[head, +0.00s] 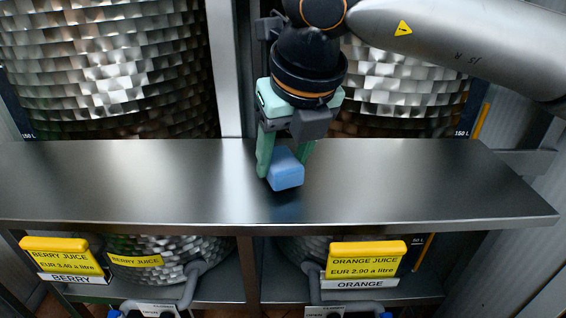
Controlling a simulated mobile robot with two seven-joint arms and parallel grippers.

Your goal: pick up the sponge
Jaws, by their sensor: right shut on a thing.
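The sponge (286,172) is a small blue block at the middle of the metal shelf (400,185). My right gripper (284,165) comes down from above with green fingers on either side of the sponge and is shut on it. The sponge is at or just above the shelf top; I cannot tell whether it touches. Part of the sponge is hidden behind the fingers. My left gripper is not in view.
Two large textured metal tanks (110,60) stand behind the shelf. Below its front edge are a yellow berry juice sign (62,255) and an orange juice sign (365,260), with taps and pipes. The shelf top is clear on both sides of the sponge.

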